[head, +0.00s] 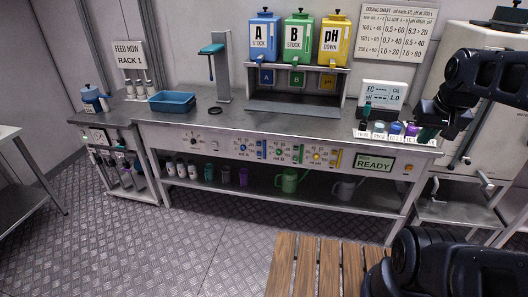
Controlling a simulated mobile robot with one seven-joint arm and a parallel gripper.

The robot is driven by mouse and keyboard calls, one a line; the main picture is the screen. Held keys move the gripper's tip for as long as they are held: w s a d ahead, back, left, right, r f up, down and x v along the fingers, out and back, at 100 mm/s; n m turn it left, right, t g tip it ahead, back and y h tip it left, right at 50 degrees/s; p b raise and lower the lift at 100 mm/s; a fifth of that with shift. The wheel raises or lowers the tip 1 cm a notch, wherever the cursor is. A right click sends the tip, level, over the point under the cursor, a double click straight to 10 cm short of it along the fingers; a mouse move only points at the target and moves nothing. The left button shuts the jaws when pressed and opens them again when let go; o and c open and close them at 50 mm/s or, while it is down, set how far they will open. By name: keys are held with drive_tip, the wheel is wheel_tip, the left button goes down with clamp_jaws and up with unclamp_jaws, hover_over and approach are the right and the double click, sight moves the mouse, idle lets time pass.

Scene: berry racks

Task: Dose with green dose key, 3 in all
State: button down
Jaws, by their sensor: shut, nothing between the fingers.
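The green stock tank B (298,38) stands on the shelf between the blue tank A (263,38) and the yellow pH down tank (333,40). Below, the bench's front panel (222,144) carries blue, green and yellow control groups. The green dose control (281,152) is in the middle group, with a green strip beside it; its small markings are too small to read. A green-lit display (374,164) at the panel's right reads READY. My gripper (428,134) is at the right end of the bench, shut and empty, above the small bottles and well apart from the green control.
A row of small capped bottles (395,130) and an EC/pH meter (383,94) are at the bench's right. A blue tub (172,102) and a grey column (222,68) stand at the left. A wooden slatted surface (315,268) is in the foreground.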

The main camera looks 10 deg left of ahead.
drive_tip(key=shift+w, duration=0.1)
idle(0.3)
drive_tip(key=w+a+f+n+g+h, duration=0.1)
drive_tip(key=w+f+h, duration=0.1)
drive_tip(key=w, duration=0.6)
drive_tip(key=w+a+f+n+g+h, duration=0.1)
drive_tip(key=w+f+h, duration=0.1)
drive_tip(key=w, duration=0.7)
drive_tip(key=w+a+f+n+h, duration=0.1)
drive_tip(key=w+a+f, duration=0.35)
drive_tip(key=w, duration=0.25)
drive_tip(key=w+a+f+n+h, duration=0.1)
drive_tip(key=w+a+f+h, duration=0.1)
drive_tip(key=w+a+f, duration=0.35)
drive_tip(key=w+a+f+n+t+h, duration=0.1)
drive_tip(key=w+a+f+n+t, duration=0.1)
drive_tip(key=w+a+f, duration=0.55)
drive_tip(key=w+a+f+n+t, duration=0.25)
drive_tip(key=a+f, duration=0.25)
drive_tip(key=f, duration=0.5)
drive_tip(key=a+f+n+t, duration=0.1)
drive_tip(key=a+f+n, duration=0.1)
drive_tip(key=a+f, duration=0.4)
drive_tip(key=a+f+n+t+y, duration=0.1)
drive_tip(key=a+f, duration=0.5)
drive_tip(key=f, duration=0.7)
drive_tip(key=shift+f+n+y, duration=0.3)
drive_tip(key=shift+n, duration=0.25)
